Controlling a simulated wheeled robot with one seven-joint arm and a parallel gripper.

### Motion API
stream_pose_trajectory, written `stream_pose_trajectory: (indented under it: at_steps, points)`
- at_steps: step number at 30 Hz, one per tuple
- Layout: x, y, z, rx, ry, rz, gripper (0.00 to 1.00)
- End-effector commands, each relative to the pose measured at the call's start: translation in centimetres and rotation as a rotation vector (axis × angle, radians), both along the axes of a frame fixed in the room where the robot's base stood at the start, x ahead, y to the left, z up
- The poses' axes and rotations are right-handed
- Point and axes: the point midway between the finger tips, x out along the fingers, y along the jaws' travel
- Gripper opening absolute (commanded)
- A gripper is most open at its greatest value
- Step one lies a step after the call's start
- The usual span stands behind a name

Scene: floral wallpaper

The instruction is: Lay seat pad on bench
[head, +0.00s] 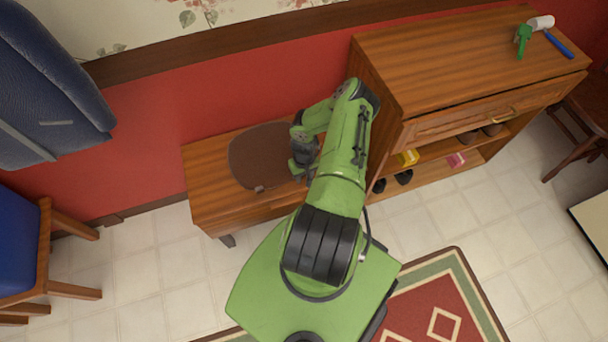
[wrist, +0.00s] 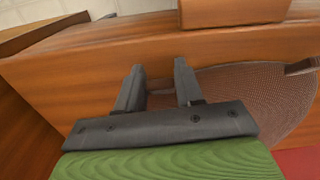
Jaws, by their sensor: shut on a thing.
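The seat pad (head: 260,157) is brown, flat and rounded, with a small tab at its front edge. It is over the top of the wooden bench (head: 212,205), roughly level with it; I cannot tell whether all of it touches the wood. My gripper (head: 303,168) is at the pad's right side and hides that end. In the wrist view, the ribbed pad (wrist: 255,95) runs to the right from my fingers (wrist: 158,82), which are shut on its edge. The bench top (wrist: 70,75) shows beyond the fingers.
A wooden cabinet (head: 440,65) with open shelves stands close to the bench's right end, beside my arm. Green, white and blue items lie on its top. A blue chair (head: 22,240) stands at the left. A red rug (head: 440,310) lies on the tiled floor.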

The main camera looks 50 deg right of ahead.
Motion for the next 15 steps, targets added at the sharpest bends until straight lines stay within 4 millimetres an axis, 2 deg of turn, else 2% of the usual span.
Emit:
stream_pose_trajectory:
  at_steps: [1, 2, 3, 8, 15]
  points:
    - [0.00, 0.00, 0.01, 0.000, 0.000, 0.000, 0.05]
    - [0.00, 0.00, 0.01, 0.000, 0.000, 0.000, 0.00]
    - [0.00, 0.00, 0.01, 0.000, 0.000, 0.000, 0.39]
    - [0.00, 0.00, 0.01, 0.000, 0.000, 0.000, 0.64]
    - [0.01, 0.01, 0.01, 0.000, 0.000, 0.000, 0.66]
